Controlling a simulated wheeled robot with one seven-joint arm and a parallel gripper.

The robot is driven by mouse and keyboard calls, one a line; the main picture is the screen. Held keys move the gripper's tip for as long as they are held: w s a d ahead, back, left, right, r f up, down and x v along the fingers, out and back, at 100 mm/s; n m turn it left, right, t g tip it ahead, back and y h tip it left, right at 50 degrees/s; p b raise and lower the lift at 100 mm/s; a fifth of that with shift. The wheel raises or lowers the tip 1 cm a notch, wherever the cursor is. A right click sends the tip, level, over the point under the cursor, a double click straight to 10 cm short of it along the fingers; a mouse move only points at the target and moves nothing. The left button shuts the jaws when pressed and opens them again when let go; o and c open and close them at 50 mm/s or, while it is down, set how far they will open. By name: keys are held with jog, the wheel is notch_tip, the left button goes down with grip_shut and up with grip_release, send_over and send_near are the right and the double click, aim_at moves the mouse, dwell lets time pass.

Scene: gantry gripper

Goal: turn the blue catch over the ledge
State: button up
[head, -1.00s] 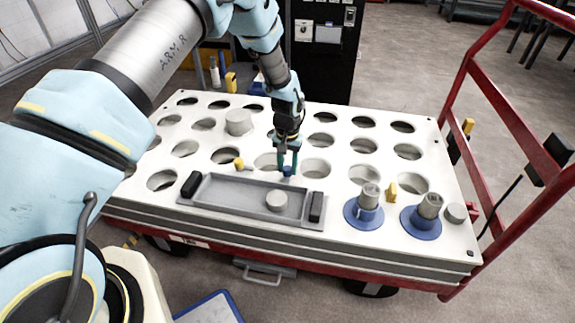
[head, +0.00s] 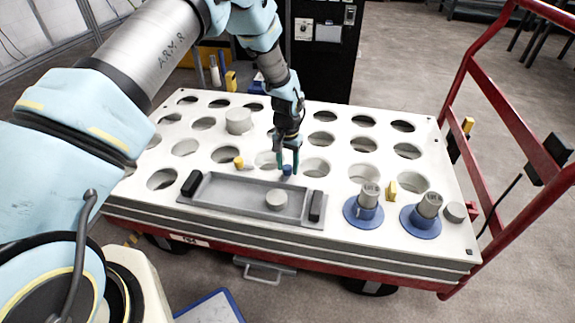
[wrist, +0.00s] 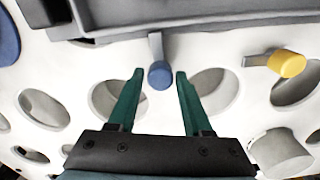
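The blue catch (head: 287,170) is a small blue knob behind the grey tray's right half. In the wrist view, the blue catch (wrist: 159,76) has a short grey arm pointing at the rim of the grey tray (wrist: 200,22). The arm's end meets the rim in the picture; I cannot tell whether it lies over the ledge. My gripper (head: 288,168) points down at the knob. In the wrist view, its green fingers (wrist: 159,73) are open, one on each side of the knob with gaps. I cannot tell the fingertips' exact height over it.
A yellow catch (head: 238,162) stands left of the blue one, its arm turned sideways in the wrist view. The tray (head: 228,194) holds a grey disc (head: 277,200). Two blue-flanged cylinders (head: 364,208) stand right. The white deck (head: 335,215) has several round holes.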

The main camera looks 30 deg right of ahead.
aim_at(287, 167)
jog(key=shift+o, duration=1.3)
notch_tip(287, 167, up, 11)
jog(key=shift+p, duration=0.3)
